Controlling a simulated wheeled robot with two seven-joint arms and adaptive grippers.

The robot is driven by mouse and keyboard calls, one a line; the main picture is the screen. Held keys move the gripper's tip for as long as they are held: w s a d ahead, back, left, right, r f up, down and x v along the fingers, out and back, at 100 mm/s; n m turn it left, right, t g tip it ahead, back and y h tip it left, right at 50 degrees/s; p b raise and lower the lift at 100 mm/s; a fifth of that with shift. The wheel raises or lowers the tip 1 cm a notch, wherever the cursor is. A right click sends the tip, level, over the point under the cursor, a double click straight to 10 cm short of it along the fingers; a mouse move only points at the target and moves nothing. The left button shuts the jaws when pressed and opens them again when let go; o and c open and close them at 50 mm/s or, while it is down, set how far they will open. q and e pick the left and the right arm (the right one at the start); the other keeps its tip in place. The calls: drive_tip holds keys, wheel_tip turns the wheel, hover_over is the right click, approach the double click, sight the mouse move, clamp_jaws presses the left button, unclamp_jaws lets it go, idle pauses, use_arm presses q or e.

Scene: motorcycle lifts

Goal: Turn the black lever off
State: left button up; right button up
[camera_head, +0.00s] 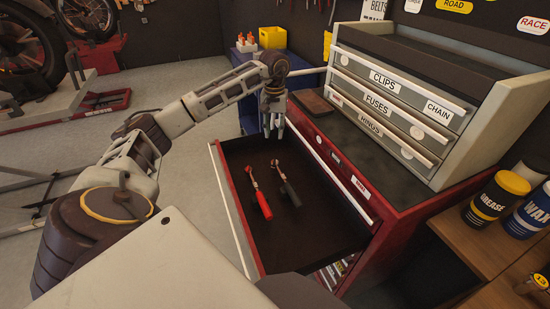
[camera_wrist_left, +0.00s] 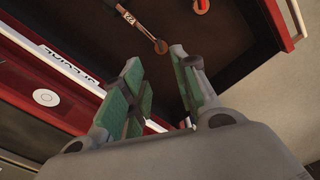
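A black lever (camera_head: 290,190) with a metal shank lies in the open red drawer (camera_head: 222,187). Its black handle points toward the front of the picture. A similar red lever (camera_head: 262,203) lies to its left. My left gripper (camera_head: 273,133) is open and empty, pointing down near the drawer's far end, apart from both levers. In the left wrist view, the fingers of my left gripper (camera_wrist_left: 163,122) stand apart. The metal shank of the black lever (camera_wrist_left: 146,30) shows beyond them, and part of the red lever (camera_wrist_left: 201,6) is at the top edge. My right gripper is out of view.
The red cabinet (camera_head: 345,165) bears a grey drawer unit (camera_head: 400,105) beside the open drawer. A blue cart (camera_head: 247,95) stands behind. Grease and wax cans (camera_head: 495,200) are at right. Open floor (camera_head: 180,245) lies left of the drawer.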

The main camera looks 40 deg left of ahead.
sight(274, 161)
use_arm(q)
drive_tip(key=shift+f, duration=0.15)
drive_tip(key=shift+f, duration=6.8)
clamp_jaws()
